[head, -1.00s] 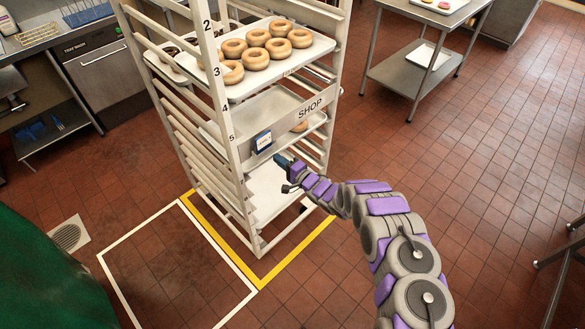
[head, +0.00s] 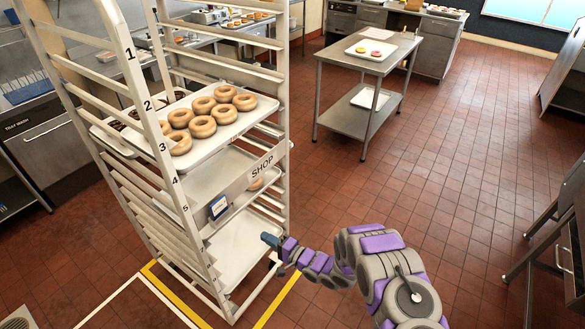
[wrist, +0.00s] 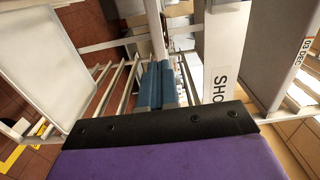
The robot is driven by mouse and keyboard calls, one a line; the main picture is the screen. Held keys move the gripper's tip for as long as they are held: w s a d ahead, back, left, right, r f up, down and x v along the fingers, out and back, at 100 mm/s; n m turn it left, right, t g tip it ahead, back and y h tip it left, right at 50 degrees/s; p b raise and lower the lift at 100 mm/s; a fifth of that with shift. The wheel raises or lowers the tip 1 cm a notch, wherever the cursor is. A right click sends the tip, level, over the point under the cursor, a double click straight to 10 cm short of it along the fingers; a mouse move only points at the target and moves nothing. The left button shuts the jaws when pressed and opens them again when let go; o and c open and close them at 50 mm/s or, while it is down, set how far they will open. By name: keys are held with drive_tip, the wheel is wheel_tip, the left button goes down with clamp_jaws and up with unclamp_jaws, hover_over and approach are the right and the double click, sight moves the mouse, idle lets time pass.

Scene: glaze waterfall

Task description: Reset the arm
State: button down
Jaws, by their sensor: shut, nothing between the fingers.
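My arm, purple and grey, reaches from the lower right of the head view toward the white rack. My gripper (head: 270,241) is at its end, just in front of the rack's right side, beside the lower trays. In the wrist view my gripper's blue fingers (wrist: 160,84) lie side by side, shut with nothing between them. The rack (head: 160,130) has numbered levels and a SHOP label (head: 262,166), which also shows in the wrist view (wrist: 220,85). Whether the gripper touches the rack cannot be told.
A tray of ring doughnuts (head: 262,106) sits on the rack, with emptier trays below. A small blue-framed tag (head: 218,207) hangs at the rack's front. A steel table (head: 340,62) stands behind right. Open tiled floor (head: 450,150) lies to the right. Yellow and white lines mark the floor.

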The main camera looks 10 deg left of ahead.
drive_tip(key=w+d+r+n+t+h, duration=0.1)
drive_tip(key=w+d+r+t+h, duration=0.1)
drive_tip(key=w+d+r+h, duration=0.45)
drive_tip(key=w+d+r+n+t+h, duration=0.1)
drive_tip(key=w+d+h, duration=0.2)
drive_tip(key=w+d, duration=0.45)
drive_tip(key=s+d+r+g+h+b, duration=0.1)
drive_tip(key=s+d+r+h, duration=0.4)
drive_tip(key=d, duration=0.5)
drive_tip(key=s+d+r+h, duration=0.3)
drive_tip(key=d+r, duration=0.5)
drive_tip(key=d, duration=0.2)
drive_tip(key=s+d+r+g+h, duration=0.15)
drive_tip(key=s+d+r, duration=0.25)
drive_tip(key=s, duration=0.5)
drive_tip(key=s+d+r+g, duration=0.3)
drive_tip(key=s, duration=0.7)
drive_tip(key=s+a+r+n+g+y, duration=0.1)
drive_tip(key=s+a+r+g, duration=0.1)
drive_tip(key=s, duration=1.2)
drive_tip(key=s+a+r+n+g+y, duration=0.1)
drive_tip(key=s+a+r+g, duration=0.1)
drive_tip(key=s, duration=1.1)
drive_tip(key=shift+s+a+g+b, duration=0.3)
drive_tip(key=shift+s+g+b, duration=0.15)
drive_tip(key=shift+g, duration=0.4)
